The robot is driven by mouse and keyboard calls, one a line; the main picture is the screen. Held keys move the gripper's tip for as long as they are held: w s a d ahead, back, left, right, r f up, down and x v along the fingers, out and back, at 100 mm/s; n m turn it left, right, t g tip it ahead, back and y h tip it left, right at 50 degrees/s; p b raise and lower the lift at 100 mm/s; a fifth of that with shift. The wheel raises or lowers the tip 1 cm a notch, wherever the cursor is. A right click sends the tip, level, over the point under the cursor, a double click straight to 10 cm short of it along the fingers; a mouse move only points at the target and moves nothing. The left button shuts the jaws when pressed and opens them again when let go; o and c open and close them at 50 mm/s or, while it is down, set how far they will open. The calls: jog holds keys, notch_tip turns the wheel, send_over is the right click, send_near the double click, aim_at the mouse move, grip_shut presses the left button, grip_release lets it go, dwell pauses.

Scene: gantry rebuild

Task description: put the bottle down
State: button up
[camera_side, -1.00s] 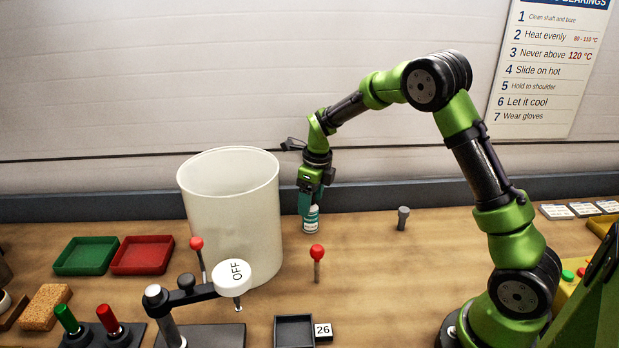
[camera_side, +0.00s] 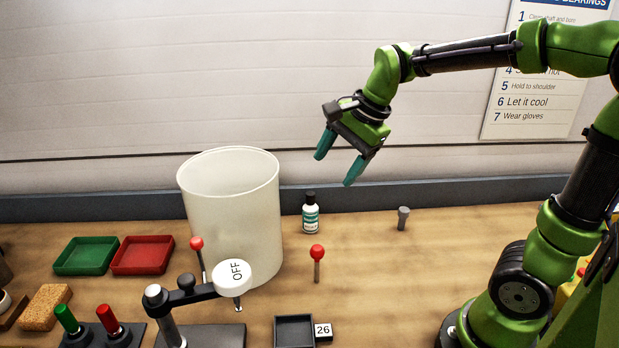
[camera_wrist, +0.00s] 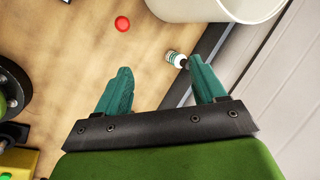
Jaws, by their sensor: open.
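The bottle (camera_side: 310,216) is small and white with a teal label and a black cap. It stands upright on the wooden bench, just right of the large white bin. It also shows in the wrist view (camera_wrist: 174,58), beyond my fingers and apart from them. My gripper (camera_side: 338,167) is open and empty, raised above the bench up and to the right of the bottle. Its two teal fingers are spread wide, and they also show in the wrist view (camera_wrist: 165,78).
The tall white bin (camera_side: 230,215) stands left of the bottle. A red-knobbed pin (camera_side: 317,262) stands in front of it, and a grey peg (camera_side: 402,218) is to the right.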

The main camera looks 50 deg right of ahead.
jog(key=s+a+n+t, duration=0.2)
jog(key=s+a+n, duration=0.2)
jog(key=s+n, duration=0.7)
jog(key=n, duration=0.3)
jog(key=shift+s+a+f+t, duration=0.2)
jog(key=shift+a+f+t, duration=0.1)
jog(key=shift+t, duration=0.1)
